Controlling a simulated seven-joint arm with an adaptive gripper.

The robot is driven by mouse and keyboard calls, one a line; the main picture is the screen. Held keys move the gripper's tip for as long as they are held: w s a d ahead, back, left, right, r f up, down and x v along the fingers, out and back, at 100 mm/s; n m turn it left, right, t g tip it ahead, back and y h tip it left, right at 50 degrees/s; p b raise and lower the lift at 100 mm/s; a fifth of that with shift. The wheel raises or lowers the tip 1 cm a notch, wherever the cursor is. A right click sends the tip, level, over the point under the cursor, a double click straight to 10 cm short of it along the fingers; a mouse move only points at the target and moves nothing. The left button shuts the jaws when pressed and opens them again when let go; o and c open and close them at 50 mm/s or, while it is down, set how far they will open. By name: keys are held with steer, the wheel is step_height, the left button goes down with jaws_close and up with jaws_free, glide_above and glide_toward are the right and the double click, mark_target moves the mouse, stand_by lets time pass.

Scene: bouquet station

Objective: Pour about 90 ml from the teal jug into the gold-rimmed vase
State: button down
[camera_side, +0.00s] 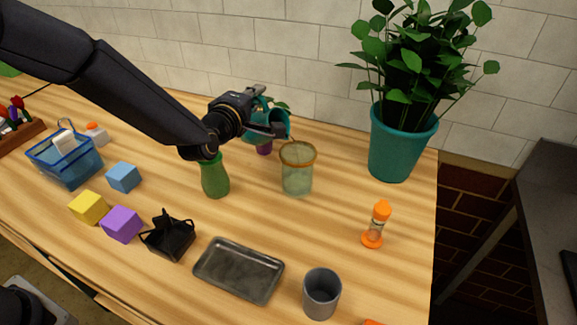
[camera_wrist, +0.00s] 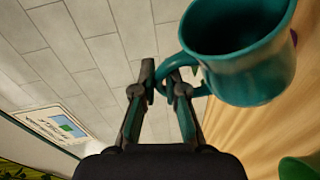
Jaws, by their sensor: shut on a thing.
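The teal jug (camera_side: 278,122) is held up beside and above the gold-rimmed vase, tipped with its mouth toward the vase. My gripper (camera_side: 265,128) is shut on the jug's handle; in the wrist view the fingertips (camera_wrist: 163,80) close around the handle of the jug (camera_wrist: 245,75). The gold-rimmed vase (camera_side: 297,178) is pale green and see-through, and stands upright on the table. The jug's lip is close to the left of the vase's rim. I cannot tell clearly whether liquid is running, or the level inside the vase.
A green vase (camera_side: 214,178) stands left of the gold-rimmed vase, and a purple thing (camera_side: 264,149) behind. An orange timer (camera_side: 376,225), potted plant (camera_side: 392,150), grey cup (camera_side: 321,294), metal tray (camera_side: 238,270), black holder (camera_side: 170,238), coloured blocks (camera_side: 121,224) and blue basket (camera_side: 68,168) surround it.

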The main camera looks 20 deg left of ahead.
steer(key=shift+w+a+f+n+g+h+b, duration=0.15)
steer(key=shift+a+f+n, duration=0.25)
steer(key=shift+f+n, duration=0.2)
steer(key=shift+a+f+n+g+h+b, duration=0.15)
steer(key=shift+a+f+n, duration=0.3)
steer(key=shift+f, duration=0.2)
stand_by(1.1)
steer(key=shift+a+f+n, duration=0.3)
steer(key=shift+f+n, duration=0.05)
steer(key=shift+n, duration=0.1)
steer(key=a, duration=0.1)
steer(key=a+n+b, duration=0.1)
steer(key=shift+w+a+r+n+g+h, duration=0.25)
steer(key=shift+w+a+n+g+h, duration=0.05)
steer(key=shift+w+a+n+h, duration=0.1)
steer(key=shift+w+a+r+n+g+h+b, duration=0.15)
steer(key=shift+a+r+n+h+b, duration=0.25)
steer(key=shift+a+n+b, duration=0.35)
steer(key=shift+w+a+r+n+g+h+b, duration=0.1)
steer(key=shift+a+r+n+g+h+b, duration=0.15)
steer(key=shift+a+r+n+b, duration=0.5)
steer(key=shift+w+a+r+n+g+h+b, duration=0.15)
steer(key=shift+a+r+n+h+b, duration=0.2)
steer(key=shift+a+b, duration=0.7)
steer(key=shift+d+f+b, duration=0.1)
steer(key=shift+d+b, duration=0.1)
steer(key=shift+b, duration=0.15)
stand_by(0.5)
